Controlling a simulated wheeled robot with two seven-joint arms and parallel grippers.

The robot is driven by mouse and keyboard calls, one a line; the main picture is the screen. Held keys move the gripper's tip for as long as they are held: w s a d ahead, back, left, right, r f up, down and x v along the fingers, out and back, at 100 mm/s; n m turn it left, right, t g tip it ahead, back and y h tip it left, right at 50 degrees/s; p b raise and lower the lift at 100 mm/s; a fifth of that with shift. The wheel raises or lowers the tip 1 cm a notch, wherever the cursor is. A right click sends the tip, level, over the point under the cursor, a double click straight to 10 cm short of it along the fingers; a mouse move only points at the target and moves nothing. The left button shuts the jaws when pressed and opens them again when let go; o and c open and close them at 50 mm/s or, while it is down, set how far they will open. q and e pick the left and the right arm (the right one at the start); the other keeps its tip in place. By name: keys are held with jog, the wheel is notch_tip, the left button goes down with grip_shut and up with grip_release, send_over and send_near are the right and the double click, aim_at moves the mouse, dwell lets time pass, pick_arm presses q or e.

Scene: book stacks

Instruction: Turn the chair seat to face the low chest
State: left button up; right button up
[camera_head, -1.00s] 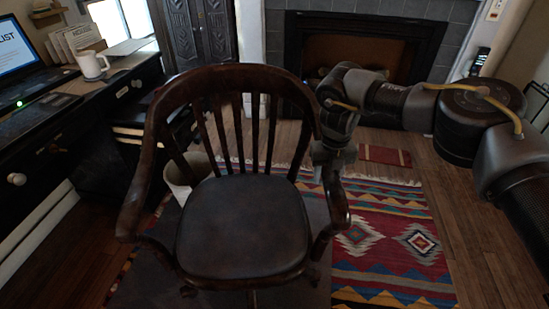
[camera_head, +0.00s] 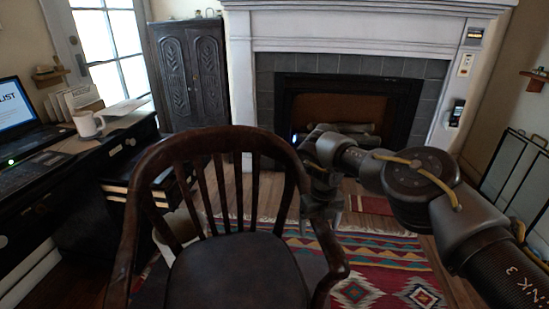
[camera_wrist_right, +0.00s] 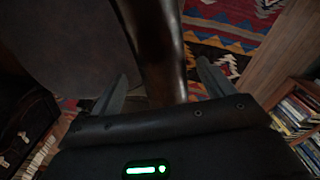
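The dark wooden chair (camera_head: 232,275) has a spindled, curved back and stands in the foreground with its back to the left of my right arm. Its seat front points toward the bottom of the head view. My right gripper (camera_head: 322,208) is at the chair's right-hand rail. In the right wrist view the open fingers of the right gripper (camera_wrist_right: 165,78) straddle the chair rail (camera_wrist_right: 158,45), with a gap visible beside it. A dark boxy piece with pale fittings (camera_wrist_right: 30,125) shows at the wrist view's left edge; I cannot tell whether it is the low chest. My left gripper is out of view.
A dark desk (camera_head: 122,150) with a laptop (camera_head: 20,115) and white mug (camera_head: 88,124) stands at left. A carved dark cabinet (camera_head: 190,75) and white fireplace (camera_head: 240,60) are behind. A patterned rug (camera_head: 390,275) covers the floor. Bookshelves (camera_wrist_right: 300,120) show at right.

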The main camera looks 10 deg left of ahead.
jog(key=o, duration=0.4)
jog(key=shift+r, duration=0.15)
notch_tip(320, 180, up, 10)
jog(key=p, duration=0.9)
jog(key=shift+p, duration=0.3)
jog(key=shift+f, duration=0.2)
